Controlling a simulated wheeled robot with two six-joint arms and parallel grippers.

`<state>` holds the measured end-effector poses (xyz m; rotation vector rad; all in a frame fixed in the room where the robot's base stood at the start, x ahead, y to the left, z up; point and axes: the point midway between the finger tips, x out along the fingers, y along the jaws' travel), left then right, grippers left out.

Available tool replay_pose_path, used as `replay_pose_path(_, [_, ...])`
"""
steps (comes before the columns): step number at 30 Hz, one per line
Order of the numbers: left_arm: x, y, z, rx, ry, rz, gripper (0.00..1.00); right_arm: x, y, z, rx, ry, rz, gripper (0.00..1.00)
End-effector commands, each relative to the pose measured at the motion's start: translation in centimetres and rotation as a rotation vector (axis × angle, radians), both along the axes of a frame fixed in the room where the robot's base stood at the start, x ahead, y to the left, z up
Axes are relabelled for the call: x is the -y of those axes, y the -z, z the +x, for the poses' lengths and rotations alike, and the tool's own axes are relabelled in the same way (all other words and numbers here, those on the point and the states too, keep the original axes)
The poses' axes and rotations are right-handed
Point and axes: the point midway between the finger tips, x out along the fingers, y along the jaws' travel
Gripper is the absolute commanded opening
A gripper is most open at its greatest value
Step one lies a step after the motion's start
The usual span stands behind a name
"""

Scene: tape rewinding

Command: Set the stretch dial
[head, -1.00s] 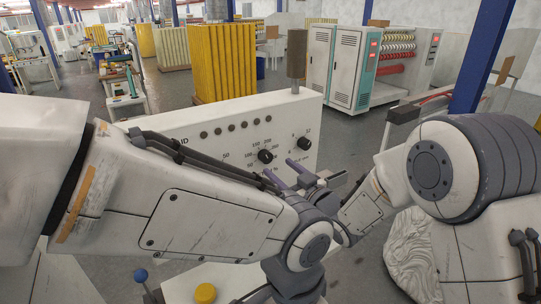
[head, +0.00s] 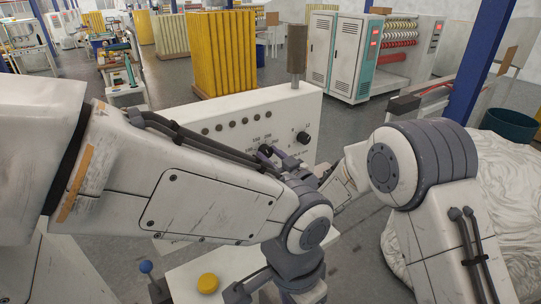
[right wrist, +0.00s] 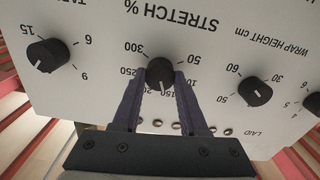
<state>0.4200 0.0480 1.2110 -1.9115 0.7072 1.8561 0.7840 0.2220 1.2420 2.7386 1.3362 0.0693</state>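The stretch dial (right wrist: 160,72) is a black round knob under the upside-down word "STRETCH %" on the white panel (right wrist: 95,25) in the right wrist view. Its white mark points close to the 150 label. My right gripper (right wrist: 161,78) has one purple-grey finger on each side of the knob, and both fingertips seem to touch it. Parts of the scale are hidden behind the fingers. In the head view, my right gripper (head: 272,157) is at the panel face, with the dial mostly hidden. My left arm crosses the panel's lower left; its fingers are not visible.
Other knobs flank it: one marked 6, 9, 15 (right wrist: 47,57) and the wrap height knob (right wrist: 255,92). A row of small buttons lies beyond the fingers. A yellow button (head: 208,283) and a blue-ball lever (head: 146,268) are below my left arm. A wrapped pallet stands right.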

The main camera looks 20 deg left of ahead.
Motion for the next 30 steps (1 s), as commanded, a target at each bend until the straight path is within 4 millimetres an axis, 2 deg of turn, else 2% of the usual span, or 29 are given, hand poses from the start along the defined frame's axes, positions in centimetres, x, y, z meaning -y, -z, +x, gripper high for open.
replay_pose_path(8, [0.0,0.5,0.0,0.0,-0.001,0.0,0.5,0.0,0.1,0.0,-0.029,0.0,0.024,0.0])
replay_pose_path(14, [0.0,1.6,0.0,0.0,-0.002,0.0,0.5,0.0,0.2,0.0,-0.114,0.0,0.09,0.0])
replay_pose_path(30, [0.0,4.6,0.0,0.0,-0.004,0.0,0.5,0.1,0.2,0.1,-0.504,0.0,0.395,0.0])
